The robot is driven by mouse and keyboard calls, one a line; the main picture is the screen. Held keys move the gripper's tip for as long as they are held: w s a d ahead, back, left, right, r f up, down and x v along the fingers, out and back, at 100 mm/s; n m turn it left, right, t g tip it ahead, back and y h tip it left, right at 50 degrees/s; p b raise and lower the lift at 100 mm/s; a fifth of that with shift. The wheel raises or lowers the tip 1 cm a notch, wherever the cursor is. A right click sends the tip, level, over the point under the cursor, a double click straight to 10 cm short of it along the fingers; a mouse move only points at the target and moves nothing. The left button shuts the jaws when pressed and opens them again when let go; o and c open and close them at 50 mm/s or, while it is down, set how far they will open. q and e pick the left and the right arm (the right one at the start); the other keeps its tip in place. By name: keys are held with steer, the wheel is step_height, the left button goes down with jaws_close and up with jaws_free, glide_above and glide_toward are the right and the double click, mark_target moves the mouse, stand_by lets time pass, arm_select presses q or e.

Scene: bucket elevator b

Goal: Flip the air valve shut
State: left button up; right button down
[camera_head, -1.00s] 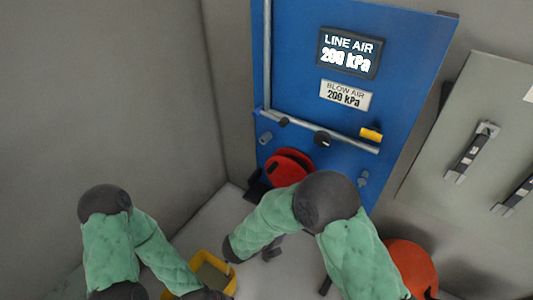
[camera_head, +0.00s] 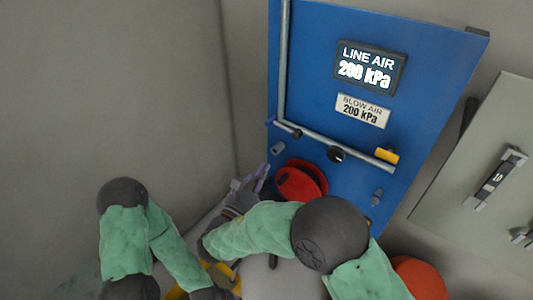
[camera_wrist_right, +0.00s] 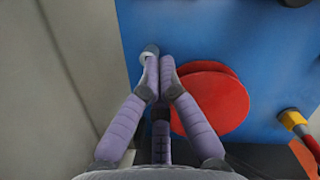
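A blue panel (camera_head: 320,60) carries a grey pipe with dark round fittings (camera_head: 336,154) and a yellow lever-like part (camera_head: 387,155) at its right end. I cannot tell for certain which part is the air valve. My right gripper (camera_head: 262,172), with purple fingers, is at the panel's lower left, left of a red round part (camera_head: 300,180). In the right wrist view its fingertips (camera_wrist_right: 160,80) are drawn together, just below a small grey fitting (camera_wrist_right: 149,51). Nothing shows between them; contact with the fitting is unclear. My left gripper is out of sight.
Displays (camera_head: 369,68) read LINE AIR 200 kPa and BLOW AIR 200 kPa. A grey cabinet (camera_head: 485,150) with latches stands right. An orange rounded object (camera_head: 420,278) is at lower right. A yellow-and-red part (camera_wrist_right: 293,120) sits right of the red disc. A grey wall is left.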

mark_target(283, 127)
steer(key=b+x, duration=0.2)
steer(key=x, duration=0.7)
steer(key=shift+w+d, duration=0.1)
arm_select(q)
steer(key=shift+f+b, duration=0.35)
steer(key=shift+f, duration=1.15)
arm_select(e)
steer(key=shift+w+a+r, duration=0.2)
steer(key=shift+a+r, duration=0.05)
steer(key=shift+r, duration=0.35)
steer(key=shift+w+a+r, duration=0.2)
steer(key=shift+a+r, duration=0.05)
steer(key=shift+r, duration=0.35)
steer(key=shift+w+a+r, duration=0.2)
steer(key=shift+a+r, duration=0.1)
steer(key=shift+r, duration=0.3)
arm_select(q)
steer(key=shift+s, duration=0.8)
arm_select(e)
steer(key=shift+r+m, duration=0.25)
steer(key=shift+m, duration=0.45)
